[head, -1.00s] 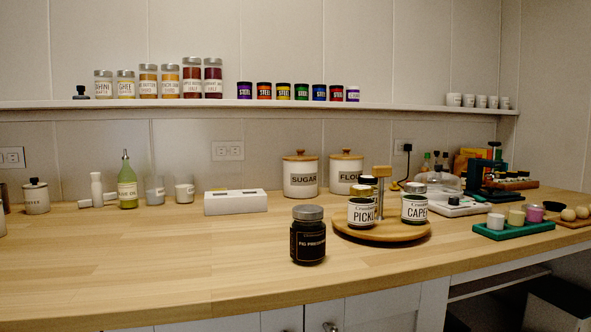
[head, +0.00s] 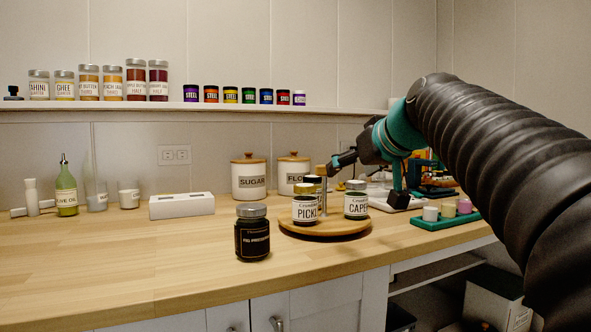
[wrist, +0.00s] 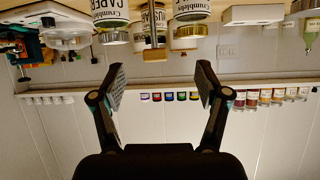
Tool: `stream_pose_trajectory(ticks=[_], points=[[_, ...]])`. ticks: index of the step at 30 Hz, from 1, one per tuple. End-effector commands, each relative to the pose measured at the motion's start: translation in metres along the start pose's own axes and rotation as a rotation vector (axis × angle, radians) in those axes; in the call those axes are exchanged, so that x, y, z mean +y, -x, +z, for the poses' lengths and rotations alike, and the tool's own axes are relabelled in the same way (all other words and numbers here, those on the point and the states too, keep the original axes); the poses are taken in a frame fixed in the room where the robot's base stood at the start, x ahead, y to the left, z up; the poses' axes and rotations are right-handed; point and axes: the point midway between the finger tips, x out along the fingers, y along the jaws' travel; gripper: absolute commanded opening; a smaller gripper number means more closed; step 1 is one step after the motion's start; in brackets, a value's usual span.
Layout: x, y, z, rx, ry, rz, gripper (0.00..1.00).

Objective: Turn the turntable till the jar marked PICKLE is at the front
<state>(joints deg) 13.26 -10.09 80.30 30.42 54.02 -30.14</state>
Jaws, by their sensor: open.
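The round wooden turntable (head: 325,230) sits on the counter. A wooden-topped upright post (head: 321,171) rises between the jars. My gripper (head: 371,178) is open and empty, fingers spread, above and behind the right part of the turntable in the head view. In the wrist view my gripper (wrist: 160,80) touches nothing.
A dark FIG jar (head: 252,235) stands just left of the turntable. SUGAR (head: 249,180) and FLOUR (head: 293,171) canisters stand behind. A green tray (head: 446,222) with small cups lies to the right. The counter's front left is clear.

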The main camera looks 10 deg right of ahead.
Motion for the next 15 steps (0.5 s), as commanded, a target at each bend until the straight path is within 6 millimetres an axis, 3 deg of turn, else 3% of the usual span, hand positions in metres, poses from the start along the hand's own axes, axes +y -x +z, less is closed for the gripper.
stream_pose_trajectory(ticks=[3,6,11,15], points=[[0.009,0.0,-0.029,0.053,0.026,-0.005,0.75],[0.012,0.0,-0.04,0.075,0.039,-0.009,0.75],[0.013,-0.009,-0.045,0.083,0.044,-0.011,0.75],[0.011,-0.03,-0.047,0.081,0.044,-0.013,0.75]])
